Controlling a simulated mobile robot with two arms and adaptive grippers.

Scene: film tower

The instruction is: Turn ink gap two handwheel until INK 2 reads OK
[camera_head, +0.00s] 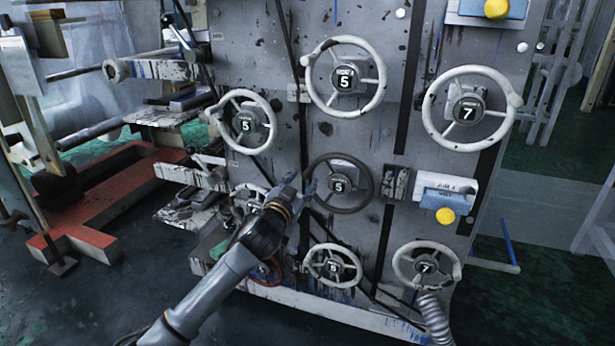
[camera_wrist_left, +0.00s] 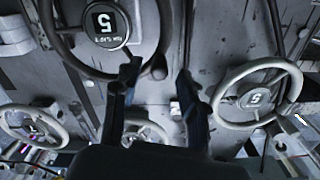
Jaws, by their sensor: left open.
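A dark-rimmed handwheel (camera_head: 360,205) with a white 5 on its hub stands in the middle of the grey panel. It also shows in the left wrist view (camera_wrist_left: 78,62) at the upper left. The small print above the number is too small to read. My left gripper (camera_head: 298,186) is open at that wheel's left edge. In the left wrist view its fingertips (camera_wrist_left: 160,75) reach to the rim, and a rounded dark knob on the rim shows between them; I cannot tell whether they touch it. No INK 2 reading is legible. My right gripper is not in view.
Several pale handwheels surround it, including an upper one (camera_head: 377,93), a left one (camera_head: 267,139) and a lower one (camera_head: 355,277). A blue-and-white box (camera_head: 447,187) with a yellow button sits to the right. A red frame (camera_head: 95,205) stands at left. Dark floor is open lower left.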

